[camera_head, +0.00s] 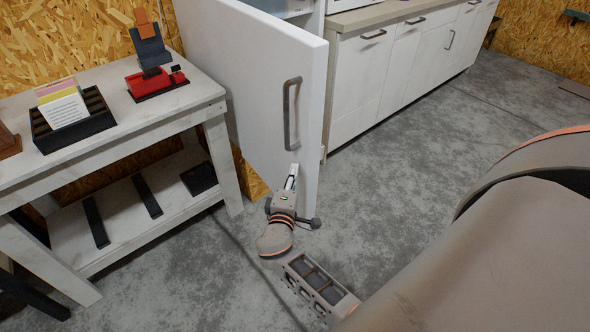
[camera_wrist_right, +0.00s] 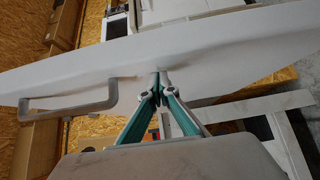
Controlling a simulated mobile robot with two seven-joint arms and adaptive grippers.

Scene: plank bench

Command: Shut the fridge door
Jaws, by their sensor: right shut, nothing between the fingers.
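The white fridge door (camera_head: 255,85) stands wide open, swung out toward me, with a grey bar handle (camera_head: 291,112) on its face. My right gripper (camera_head: 292,172) is shut and empty, at the lower part of the door below the handle. In the right wrist view the closed fingertips (camera_wrist_right: 160,72) are at the door face (camera_wrist_right: 205,70), beside the handle (camera_wrist_right: 68,105). They look close to or touching the door; I cannot tell for sure. The fridge body is mostly hidden behind the door. My left gripper is out of view.
A white plank bench (camera_head: 135,115) stands left of the door, holding a black tray of cards (camera_head: 68,112) and a red device (camera_head: 155,82). White cabinets (camera_head: 375,75) line the back right. Grey floor (camera_head: 400,150) is clear to the right of the door.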

